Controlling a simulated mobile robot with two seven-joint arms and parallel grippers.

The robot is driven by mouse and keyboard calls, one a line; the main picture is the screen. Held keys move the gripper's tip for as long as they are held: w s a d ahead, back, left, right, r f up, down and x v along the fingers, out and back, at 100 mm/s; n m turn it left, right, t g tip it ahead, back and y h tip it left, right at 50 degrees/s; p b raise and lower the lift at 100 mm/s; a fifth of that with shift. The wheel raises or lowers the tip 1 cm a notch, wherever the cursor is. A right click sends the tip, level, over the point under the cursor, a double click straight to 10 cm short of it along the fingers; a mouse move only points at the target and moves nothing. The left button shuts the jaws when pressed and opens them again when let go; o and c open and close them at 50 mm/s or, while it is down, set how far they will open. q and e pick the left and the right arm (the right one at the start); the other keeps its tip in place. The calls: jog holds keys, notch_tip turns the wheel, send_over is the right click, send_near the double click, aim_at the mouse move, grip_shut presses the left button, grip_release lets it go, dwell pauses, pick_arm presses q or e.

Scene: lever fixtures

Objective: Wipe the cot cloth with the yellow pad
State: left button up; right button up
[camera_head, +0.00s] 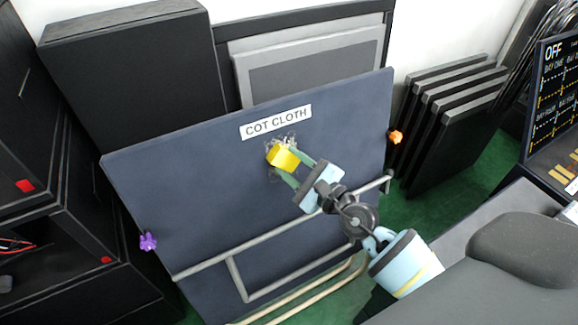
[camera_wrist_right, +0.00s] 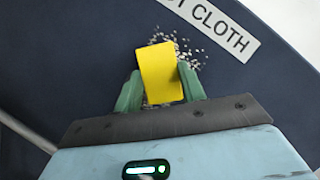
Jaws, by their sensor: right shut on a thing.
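The cot cloth (camera_head: 200,190) is a dark navy panel, tilted, with a white label reading COT CLOTH (camera_head: 276,122) near its top. My right gripper (camera_head: 283,168) is shut on the yellow pad (camera_head: 283,156), with a green finger on each side of it. The pad is at the cloth just below the label; I cannot tell whether it touches. A patch of pale speckled crumbs (camera_wrist_right: 190,52) shows around the pad in the right wrist view, mostly above and to its right. The pad (camera_wrist_right: 160,73) hides part of this patch. My left gripper is not in view.
A grey metal rail (camera_head: 290,235) runs across the lower part of the cloth. A purple knob (camera_head: 148,241) and an orange knob (camera_head: 395,137) sit at its side edges. Black panels (camera_head: 450,110) stack at right, dark cabinets (camera_head: 130,80) stand at left. Green floor (camera_head: 420,212) shows at right.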

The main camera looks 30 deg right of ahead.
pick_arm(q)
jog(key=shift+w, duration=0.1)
pick_arm(e)
jog(key=shift+d, duration=0.25)
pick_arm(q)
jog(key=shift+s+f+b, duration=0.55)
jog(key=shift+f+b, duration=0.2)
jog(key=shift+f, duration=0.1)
pick_arm(e)
jog(key=d, duration=0.3)
jog(key=shift+d, duration=0.15)
